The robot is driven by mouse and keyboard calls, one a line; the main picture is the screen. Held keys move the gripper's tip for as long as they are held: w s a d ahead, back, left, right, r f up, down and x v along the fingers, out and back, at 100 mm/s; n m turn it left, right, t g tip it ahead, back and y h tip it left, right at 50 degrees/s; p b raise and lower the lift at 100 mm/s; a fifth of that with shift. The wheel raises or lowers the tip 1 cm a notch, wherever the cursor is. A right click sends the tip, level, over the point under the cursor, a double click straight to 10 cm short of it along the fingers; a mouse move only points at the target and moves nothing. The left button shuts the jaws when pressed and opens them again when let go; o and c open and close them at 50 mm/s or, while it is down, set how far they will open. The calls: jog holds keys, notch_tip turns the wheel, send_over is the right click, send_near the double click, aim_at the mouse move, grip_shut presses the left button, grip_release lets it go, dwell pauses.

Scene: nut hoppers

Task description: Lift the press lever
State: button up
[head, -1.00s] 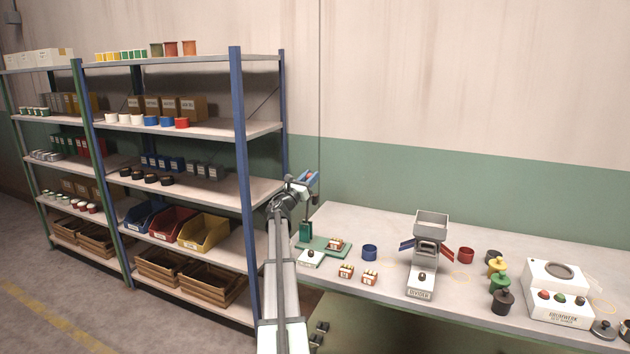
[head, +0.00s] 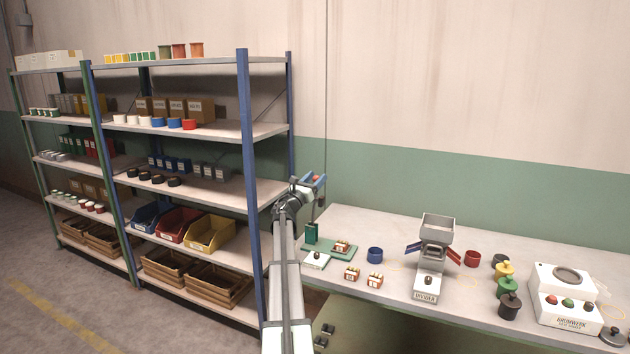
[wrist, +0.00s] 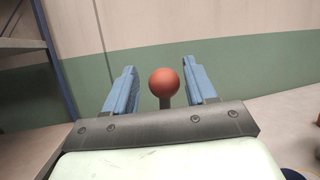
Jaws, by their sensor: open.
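The press stands at the left end of the workbench, with a green base plate (head: 345,254) and a green upright block (head: 311,233). A thin dark lever rod rises from it to a red ball knob (wrist: 165,82). My gripper (head: 316,181) is high over the press, at the top of the rod. In the wrist view its blue fingers (wrist: 161,74) are open, one on each side of the knob, with a visible gap on both sides. The knob's depth between the fingers is hard to judge. Most of the rod is hidden in the wrist view.
A shelf rack (head: 247,160) with bins and tins stands close to the left of my arm. On the bench are small labelled boxes (head: 352,273), a blue cup (head: 375,254), a grey hopper (head: 437,228), a red cup (head: 472,258) and a white machine (head: 565,293).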

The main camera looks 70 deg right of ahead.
jog(key=v, duration=1.3)
jog(key=shift+a+f, duration=0.2)
jog(key=shift+a, duration=0.15)
jog(key=shift+w, duration=0.15)
